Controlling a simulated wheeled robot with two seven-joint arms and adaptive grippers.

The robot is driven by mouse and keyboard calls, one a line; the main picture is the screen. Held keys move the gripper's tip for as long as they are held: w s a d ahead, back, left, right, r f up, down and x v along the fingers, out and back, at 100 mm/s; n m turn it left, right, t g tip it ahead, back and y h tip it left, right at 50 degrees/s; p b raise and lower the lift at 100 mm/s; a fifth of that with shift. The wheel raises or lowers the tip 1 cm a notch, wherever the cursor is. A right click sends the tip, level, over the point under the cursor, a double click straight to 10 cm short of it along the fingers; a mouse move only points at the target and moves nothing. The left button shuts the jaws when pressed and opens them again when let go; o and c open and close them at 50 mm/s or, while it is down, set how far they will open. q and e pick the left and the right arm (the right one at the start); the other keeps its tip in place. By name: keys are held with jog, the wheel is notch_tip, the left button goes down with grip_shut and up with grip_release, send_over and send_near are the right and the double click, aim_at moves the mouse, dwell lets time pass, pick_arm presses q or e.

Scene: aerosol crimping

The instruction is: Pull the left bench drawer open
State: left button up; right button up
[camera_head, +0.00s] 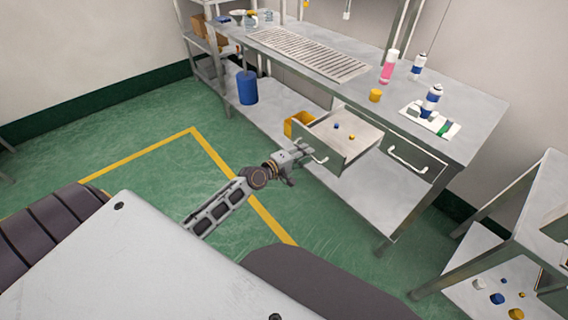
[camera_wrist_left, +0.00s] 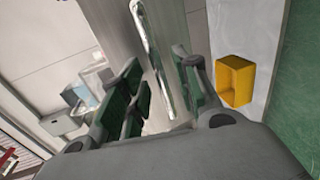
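The left bench drawer (camera_head: 330,149) is pulled out from the bench, and small blue and yellow pieces lie inside it. Its bar handle (camera_head: 319,160) is on the front face. My left gripper (camera_head: 303,158) is at this handle. In the left wrist view the handle (camera_wrist_left: 152,50) runs between the two spread fingers (camera_wrist_left: 160,92), with a gap visible on each side, so the gripper looks open around it. The right bench drawer (camera_head: 410,158) is closed. My right gripper is not in view.
The steel bench (camera_head: 455,110) carries a pink bottle (camera_head: 389,68), spray cans, a yellow cap and a white mat. A yellow bin (camera_head: 297,124) and a blue drum (camera_head: 247,87) stand on its lower shelf. A side cart (camera_head: 535,215) is at right. The green floor before the bench is clear.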

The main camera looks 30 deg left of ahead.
pick_arm(q)
jog(key=v, duration=1)
dwell(0.4)
jog(key=shift+f, duration=0.1)
dwell(0.6)
